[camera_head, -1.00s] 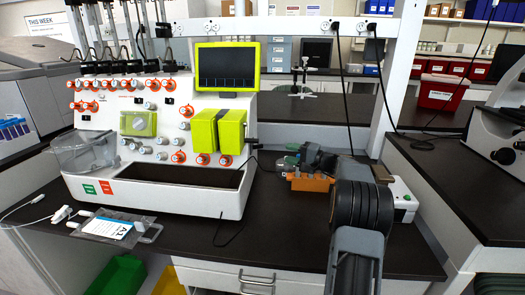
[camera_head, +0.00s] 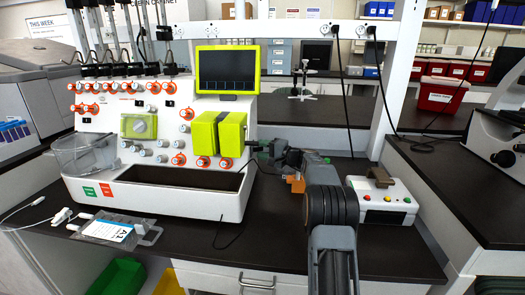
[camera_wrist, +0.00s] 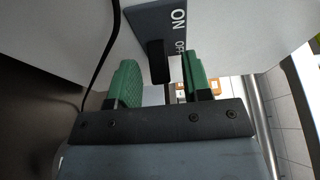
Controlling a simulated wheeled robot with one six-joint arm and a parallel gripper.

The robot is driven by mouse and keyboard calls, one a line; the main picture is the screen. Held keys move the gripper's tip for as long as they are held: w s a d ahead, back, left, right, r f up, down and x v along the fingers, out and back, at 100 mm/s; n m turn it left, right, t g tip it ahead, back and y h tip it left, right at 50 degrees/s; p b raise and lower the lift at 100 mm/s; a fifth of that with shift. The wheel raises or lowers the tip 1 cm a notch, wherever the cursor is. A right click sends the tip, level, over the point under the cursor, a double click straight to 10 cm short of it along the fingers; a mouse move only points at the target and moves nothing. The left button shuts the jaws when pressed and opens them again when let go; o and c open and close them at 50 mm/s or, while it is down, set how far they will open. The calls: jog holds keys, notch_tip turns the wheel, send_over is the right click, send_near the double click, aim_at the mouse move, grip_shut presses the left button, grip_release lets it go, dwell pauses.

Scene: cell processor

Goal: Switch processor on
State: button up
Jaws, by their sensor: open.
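The cell processor (camera_head: 150,185) is a white machine with a green-framed dark screen (camera_head: 226,70) and lime-green covers, on the dark bench at left. My gripper (camera_head: 262,150) is beside its right side. In the wrist view a black switch lever (camera_wrist: 158,62) sticks out from a dark plate (camera_wrist: 160,20) marked ON and OFF on a pale panel. The open green fingers of my gripper (camera_wrist: 162,80) stand either side of the lever's line. I cannot tell whether they touch it. The switch is not visible in the head view.
A white box (camera_head: 385,203) with coloured buttons stands on the bench right of my arm. An orange block (camera_head: 295,184) is partly hidden behind my arm. A black cable runs by the switch in the wrist view (camera_wrist: 100,50). A bagged label card (camera_head: 112,230) lies at front left.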

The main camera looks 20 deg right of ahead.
aim_at(258, 150)
jog(key=shift+c, duration=0.3)
grip_shut()
jog(key=shift+f+b, duration=0.1)
jog(key=shift+b, duration=0.2)
jog(key=shift+s+a+m+t+h+b, duration=0.55)
jog(key=shift+m+h+b, duration=0.95)
jog(key=shift+h+b, duration=1.15)
jog(key=shift+s+a+m+t+h+b, duration=0.2)
jog(key=shift+m+t+h+b, duration=1.05)
jog(key=shift+b, duration=2.25)
jog(key=shift+s+a+m+t+h+b, duration=0.4)
jog(key=shift+m+h+b, duration=1.35)
jog(key=shift+h+b, duration=1.2)
jog(key=shift+s+d+m+h+b, duration=0.1)
jog(key=shift+s+m+h+b, duration=0.05)
jog(key=shift+m+h+b, duration=0.2)
